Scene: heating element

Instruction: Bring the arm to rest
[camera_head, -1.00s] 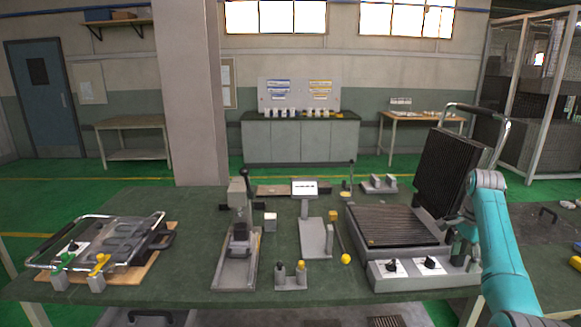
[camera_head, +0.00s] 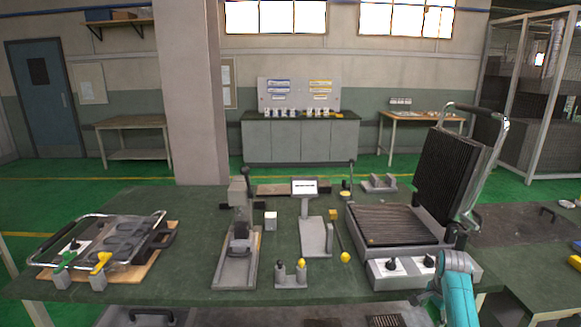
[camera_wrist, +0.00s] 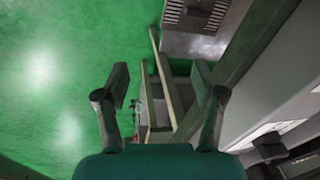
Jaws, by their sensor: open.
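My gripper (camera_wrist: 160,95) shows in the wrist view with its two fingers spread wide apart and nothing between them. It points down past the table's edge toward the green floor (camera_wrist: 60,60). In the head view my teal arm is low at the bottom right, in front of the contact grill (camera_head: 395,240). The grill's ribbed lid stands open. My gripper itself is not visible in the head view.
The green workbench (camera_head: 190,215) holds a lever press (camera_head: 238,240), a small display stand (camera_head: 315,230), and a two-post block (camera_head: 291,275). A multi-mould plate appliance (camera_head: 105,240) lies at left. The grill's control box (camera_head: 390,272) is close to my arm.

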